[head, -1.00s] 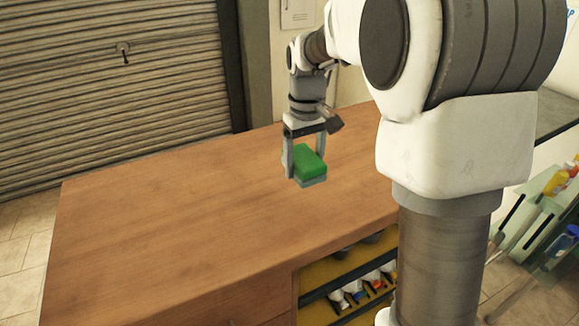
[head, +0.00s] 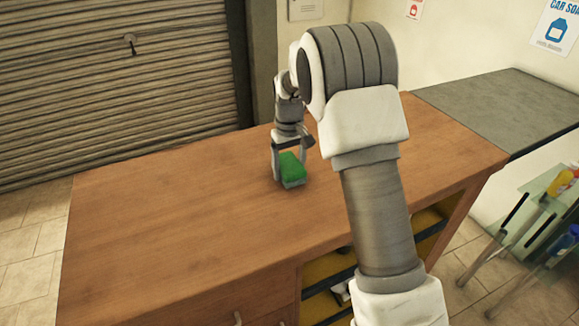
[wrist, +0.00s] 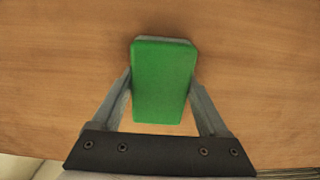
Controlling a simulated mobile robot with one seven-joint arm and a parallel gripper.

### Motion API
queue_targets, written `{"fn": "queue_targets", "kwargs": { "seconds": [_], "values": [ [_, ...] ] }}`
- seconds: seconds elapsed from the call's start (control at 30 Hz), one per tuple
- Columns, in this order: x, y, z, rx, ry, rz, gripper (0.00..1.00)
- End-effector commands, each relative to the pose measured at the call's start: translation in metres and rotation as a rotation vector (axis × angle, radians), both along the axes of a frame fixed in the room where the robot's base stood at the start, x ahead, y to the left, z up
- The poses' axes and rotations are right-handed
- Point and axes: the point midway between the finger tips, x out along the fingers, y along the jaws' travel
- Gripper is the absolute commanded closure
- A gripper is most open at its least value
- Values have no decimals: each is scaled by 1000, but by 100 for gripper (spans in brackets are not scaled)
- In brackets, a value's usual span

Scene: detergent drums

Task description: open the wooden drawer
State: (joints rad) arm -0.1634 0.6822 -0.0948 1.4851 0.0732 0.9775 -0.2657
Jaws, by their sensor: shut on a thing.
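The wooden drawer (head: 262,315) is in the front of the wooden counter, at the bottom edge of the head view. Only its top part shows, with a small metal handle (head: 238,318). Whether it is fully closed cannot be told. My gripper (head: 290,172) is above the counter top, well behind the drawer. It is shut on a green sponge (wrist: 162,82) with a pale grey underside. In the wrist view the fingers grip the sponge from both sides. Whether the sponge touches the counter is unclear.
The wooden counter top (head: 160,220) is otherwise clear. Open yellow shelves (head: 318,270) are right of the drawer, partly hidden by my arm. A grey table (head: 500,105) adjoins at the right, with a glass stand (head: 530,205) holding bottles in front. A roller shutter (head: 110,80) stands behind left.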

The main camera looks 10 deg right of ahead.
Motion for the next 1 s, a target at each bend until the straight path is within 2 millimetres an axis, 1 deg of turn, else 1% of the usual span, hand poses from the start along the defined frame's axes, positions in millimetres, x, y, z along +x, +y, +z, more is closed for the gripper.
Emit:
{"fn": "queue_targets", "kwargs": {
  "seconds": [0.1,0.3,0.43,0.47,0.5,0.57,0.83,0.93,1.0],
  "values": [
    [0,0,-6,0,0,0,83],
    [0,0,-6,0,-1,0,83],
    [0,0,-10,-1,-1,0,83],
    [0,0,-9,-1,-1,0,18],
    [0,0,-8,-1,-1,0,10],
    [0,0,-8,-1,-1,0,0],
    [0,0,-6,-1,-1,0,0],
    [1,0,1,0,-4,0,0],
    [1,0,12,0,-6,0,0]
  ]
}}
